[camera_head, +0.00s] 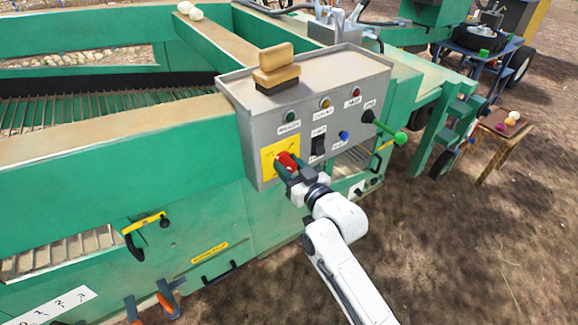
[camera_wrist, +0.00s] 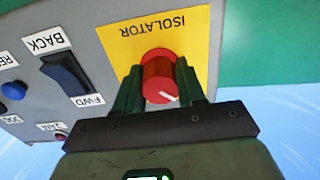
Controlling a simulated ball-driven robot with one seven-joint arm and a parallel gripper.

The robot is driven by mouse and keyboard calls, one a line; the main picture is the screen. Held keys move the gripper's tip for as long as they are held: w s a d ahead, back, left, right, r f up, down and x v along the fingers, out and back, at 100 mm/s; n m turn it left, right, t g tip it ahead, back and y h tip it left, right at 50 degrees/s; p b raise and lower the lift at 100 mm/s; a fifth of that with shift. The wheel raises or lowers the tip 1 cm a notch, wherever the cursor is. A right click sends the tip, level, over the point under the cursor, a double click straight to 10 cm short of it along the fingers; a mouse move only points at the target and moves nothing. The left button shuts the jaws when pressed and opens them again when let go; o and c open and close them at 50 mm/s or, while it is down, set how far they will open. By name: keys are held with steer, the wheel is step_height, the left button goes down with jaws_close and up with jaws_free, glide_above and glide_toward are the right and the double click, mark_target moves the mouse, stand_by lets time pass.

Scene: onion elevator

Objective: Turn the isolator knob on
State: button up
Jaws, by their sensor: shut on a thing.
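The red isolator knob (camera_head: 287,161) sits on a yellow plate (camera_head: 268,158) at the lower left of the grey control box (camera_head: 300,95). In the wrist view the knob (camera_wrist: 159,80) shows a white pointer mark toward its lower right, and the yellow plate (camera_wrist: 195,50) reads ISOLATOR, upside down. My gripper (camera_head: 290,168) is at the knob. In the wrist view its two green fingers (camera_wrist: 160,88) are on either side of the knob, shut on it. The knob's base is partly hidden by the fingers.
A black BACK/FWD rocker switch (camera_head: 318,145) and a blue button (camera_head: 344,135) are right of the knob. A green-handled lever (camera_head: 390,130) sticks out at the box's right side. Open ground is at the lower right.

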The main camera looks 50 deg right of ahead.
steer(key=shift+c, duration=0.7)
steer(key=shift+m, duration=0.3)
steer(key=m+p, duration=0.1)
steer(key=m, duration=0.1)
steer(key=shift+r+m+p, duration=0.1)
steer(key=shift+m+p, duration=0.3)
steer(key=m+p, duration=0.2)
steer(key=m, duration=0.3)
steer(key=shift+p, duration=0.3)
steer(key=m+p, duration=0.1)
steer(key=m, duration=0.3)
steer(key=shift+m+p, duration=0.4)
steer(key=m+p, duration=0.1)
steer(key=m, duration=0.3)
steer(key=shift+m, duration=0.3)
